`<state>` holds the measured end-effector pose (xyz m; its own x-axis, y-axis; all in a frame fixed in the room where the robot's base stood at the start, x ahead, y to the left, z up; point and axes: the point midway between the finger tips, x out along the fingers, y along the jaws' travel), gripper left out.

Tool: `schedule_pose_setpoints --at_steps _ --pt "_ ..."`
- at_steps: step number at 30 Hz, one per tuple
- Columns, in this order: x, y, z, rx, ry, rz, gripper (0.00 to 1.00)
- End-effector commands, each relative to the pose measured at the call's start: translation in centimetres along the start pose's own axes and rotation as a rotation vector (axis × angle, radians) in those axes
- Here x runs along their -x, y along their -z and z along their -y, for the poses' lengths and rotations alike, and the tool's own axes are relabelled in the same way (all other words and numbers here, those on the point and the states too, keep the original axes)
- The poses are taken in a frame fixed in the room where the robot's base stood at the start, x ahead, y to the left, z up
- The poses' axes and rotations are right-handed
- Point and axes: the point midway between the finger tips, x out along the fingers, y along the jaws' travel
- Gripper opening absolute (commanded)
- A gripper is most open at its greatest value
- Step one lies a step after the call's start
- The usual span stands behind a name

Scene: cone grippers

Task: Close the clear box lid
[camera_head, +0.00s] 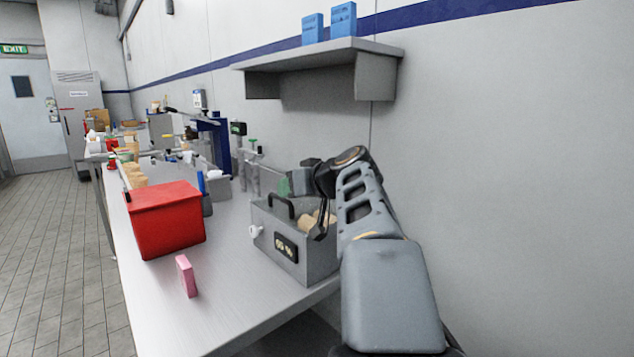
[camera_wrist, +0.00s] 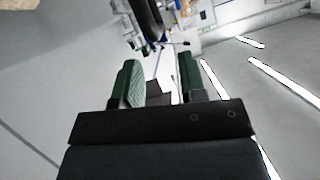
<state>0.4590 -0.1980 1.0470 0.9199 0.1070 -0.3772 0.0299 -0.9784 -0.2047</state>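A grey box (camera_head: 318,262) stands on the bench in the head view, with a black handle (camera_head: 281,203), a dark label panel and a white knob on its front. Tan pieces (camera_head: 308,222) show inside its top, so it looks uncovered there. I cannot make out a clear lid. My gripper (camera_head: 284,187) is above the back of the box, with a green finger showing; my arm hides the box's right side. In the wrist view, my gripper's two green fingers (camera_wrist: 161,78) stand apart. A dark grey shape shows between them, and I cannot tell whether they touch it.
A red bin (camera_head: 166,222) stands left of the box, with a pink block (camera_head: 186,276) in front of it. A wall shelf (camera_head: 322,53) with blue boxes hangs above. Tools and containers crowd the bench behind.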

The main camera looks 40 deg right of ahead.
Motion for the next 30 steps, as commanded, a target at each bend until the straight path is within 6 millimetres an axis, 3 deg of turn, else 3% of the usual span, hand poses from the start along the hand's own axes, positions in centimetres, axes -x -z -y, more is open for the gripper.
schedule_pose_setpoints --at_steps 6,15,21,30 --pt "4.8 0.1 -0.1 -0.001 -0.005 -0.002 0.38" --pt "9.8 0.0 -0.1 -0.002 -0.003 0.0 0.38" --pt "11.3 0.0 0.0 -0.001 -0.001 0.0 0.38" --pt "11.5 -0.1 0.1 0.0 0.002 0.001 0.38"
